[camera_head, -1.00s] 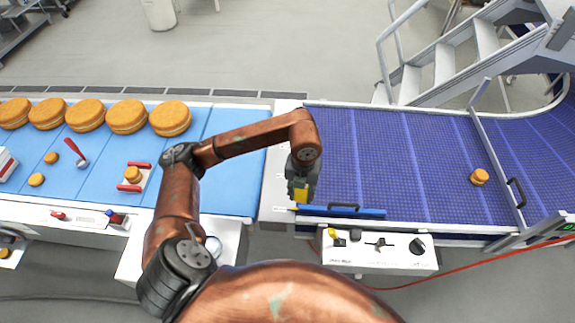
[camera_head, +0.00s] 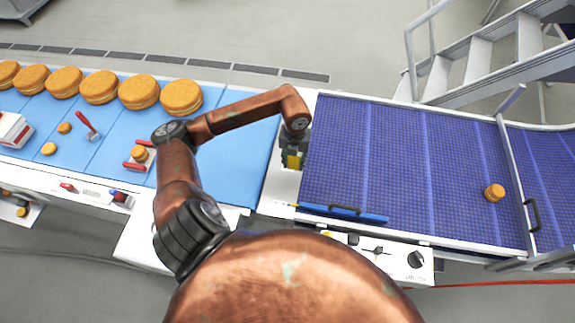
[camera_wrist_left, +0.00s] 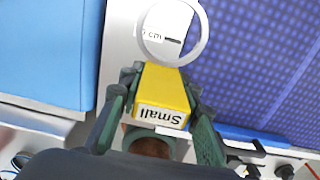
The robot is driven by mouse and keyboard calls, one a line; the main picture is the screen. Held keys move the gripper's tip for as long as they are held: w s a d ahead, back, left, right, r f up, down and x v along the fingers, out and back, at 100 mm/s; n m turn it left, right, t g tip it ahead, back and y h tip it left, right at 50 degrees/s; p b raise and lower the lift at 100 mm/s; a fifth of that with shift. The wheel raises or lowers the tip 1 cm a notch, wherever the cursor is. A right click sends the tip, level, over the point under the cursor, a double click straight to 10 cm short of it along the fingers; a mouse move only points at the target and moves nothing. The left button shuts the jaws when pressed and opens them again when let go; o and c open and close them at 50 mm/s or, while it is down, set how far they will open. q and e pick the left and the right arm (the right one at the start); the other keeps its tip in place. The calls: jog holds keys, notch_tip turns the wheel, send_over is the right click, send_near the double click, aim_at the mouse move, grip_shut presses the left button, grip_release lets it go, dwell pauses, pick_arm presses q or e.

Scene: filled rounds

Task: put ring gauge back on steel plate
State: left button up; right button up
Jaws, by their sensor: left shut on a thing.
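The ring gauge is a pale ring on a yellow handle (camera_wrist_left: 163,88) marked "Small". My left gripper (camera_head: 292,154) is shut on this handle, which shows as a small yellow patch in the head view (camera_head: 292,162). In the left wrist view the ring overlaps the pale steel plate (camera_wrist_left: 119,48) and the purple belt's edge. A printed label on the plate shows through the ring. The plate (camera_head: 282,186) lies between the two belts in the head view. Whether the gauge touches it, I cannot tell. My right gripper is not in view.
The light blue belt (camera_head: 235,146) with several filled rounds is on the left. The purple belt (camera_head: 400,150) on the right carries one small round (camera_head: 494,192). A blue bar (camera_head: 343,213) lies along the purple belt's near edge. Metal stairs (camera_head: 480,60) stand behind.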

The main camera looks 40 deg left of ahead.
pick_arm(q)
jog(key=a+f, duration=0.2)
jog(key=shift+a+f, duration=0.15)
jog(key=shift+f, duration=0.25)
jog(key=shift+a+f, duration=0.35)
jog(key=shift+f, duration=0.1)
notch_tip(320, 180, down, 3)
jog(key=shift+a+p, duration=0.1)
jog(key=shift+p, duration=0.65)
jog(key=shift+f, duration=0.3)
jog(key=o, duration=1.2)
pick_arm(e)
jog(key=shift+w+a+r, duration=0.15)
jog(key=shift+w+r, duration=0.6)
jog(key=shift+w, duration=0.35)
pick_arm(q)
jog(key=shift+r, duration=0.1)
